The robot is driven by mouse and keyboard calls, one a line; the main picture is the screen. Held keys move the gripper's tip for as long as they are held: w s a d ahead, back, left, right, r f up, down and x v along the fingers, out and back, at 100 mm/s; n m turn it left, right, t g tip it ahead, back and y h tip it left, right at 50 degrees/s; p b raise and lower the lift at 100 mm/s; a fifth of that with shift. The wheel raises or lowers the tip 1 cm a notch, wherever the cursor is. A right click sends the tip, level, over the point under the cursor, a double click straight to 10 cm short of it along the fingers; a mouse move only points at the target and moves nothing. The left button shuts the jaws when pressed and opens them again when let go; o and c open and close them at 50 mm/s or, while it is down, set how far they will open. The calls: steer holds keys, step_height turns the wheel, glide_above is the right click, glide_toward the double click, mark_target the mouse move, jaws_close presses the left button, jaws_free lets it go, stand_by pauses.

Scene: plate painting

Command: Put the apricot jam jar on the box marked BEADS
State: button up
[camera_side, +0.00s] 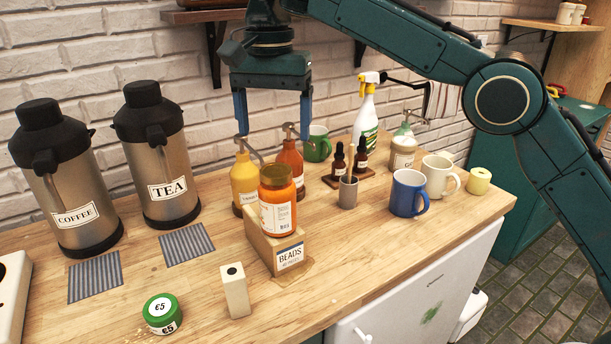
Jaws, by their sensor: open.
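The apricot jam jar (278,217), an orange jar with a white label, stands upright on the wooden box marked BEADS (290,260). Its label print is too small to read. My gripper (272,130) is above the jar in the picture, with its two blue fingers pointing down and wide apart. It is open, with nothing between the fingers, and apart from the jar. The jar hides part of the box's top.
A yellow pump bottle (244,181) and an orange one (290,160) stand close behind the jar. A small wooden block (235,293) and a green-lidded tin (162,314) are in front. Mugs, including a blue one (408,194), stand right. Two flasks, COFFEE (75,190) and TEA (160,165), stand left.

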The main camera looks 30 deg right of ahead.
steer(key=shift+s+d+r, duration=0.1)
steer(key=shift+d+r, duration=0.25)
steer(key=s+d+r+n+t, duration=0.1)
steer(key=s+d+r+n, duration=0.15)
steer(key=s+d, duration=0.45)
steer(key=s+d+r+n+t, duration=0.25)
steer(key=s+d, duration=0.25)
steer(key=d, duration=0.4)
steer(key=s+d+f+n, duration=0.1)
steer(key=s+d+f, duration=0.2)
steer(key=s, duration=0.4)
steer(key=s+d+f+n+t, duration=0.1)
steer(key=s+d+f, duration=0.2)
steer(key=s+f, duration=0.2)
steer(key=s+d+f+n+t, duration=0.1)
steer(key=s+f, duration=0.3)
steer(key=s, duration=0.5)
steer(key=shift+d+f+n, duration=0.2)
steer(key=shift+d+n, duration=0.3)
steer(key=shift+d, duration=0.4)
